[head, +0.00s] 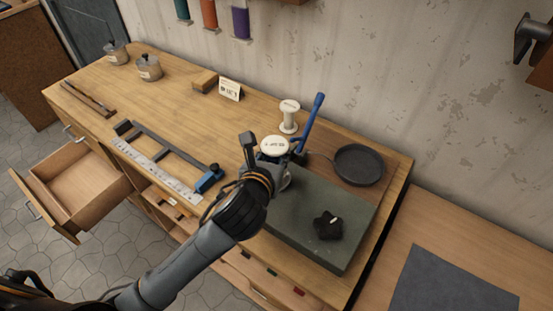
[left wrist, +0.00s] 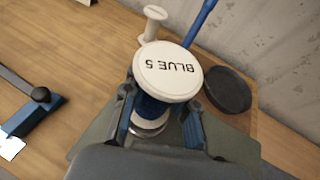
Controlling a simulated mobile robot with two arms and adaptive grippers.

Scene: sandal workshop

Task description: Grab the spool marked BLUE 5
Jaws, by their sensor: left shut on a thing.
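The spool marked BLUE 5 (left wrist: 168,72) has a white round top with dark lettering and blue thread below it. The fingers hide part of the spool's body. I cannot tell whether its base touches the surface below. My right gripper is not in view.
A second white spool (head: 289,116) stands just behind, beside a blue upright handle (head: 312,118). A dark round dish (head: 359,165) is to the right. The green mat (head: 300,225) bears a black lump (head: 327,226). An open drawer (head: 75,182) juts out at left.

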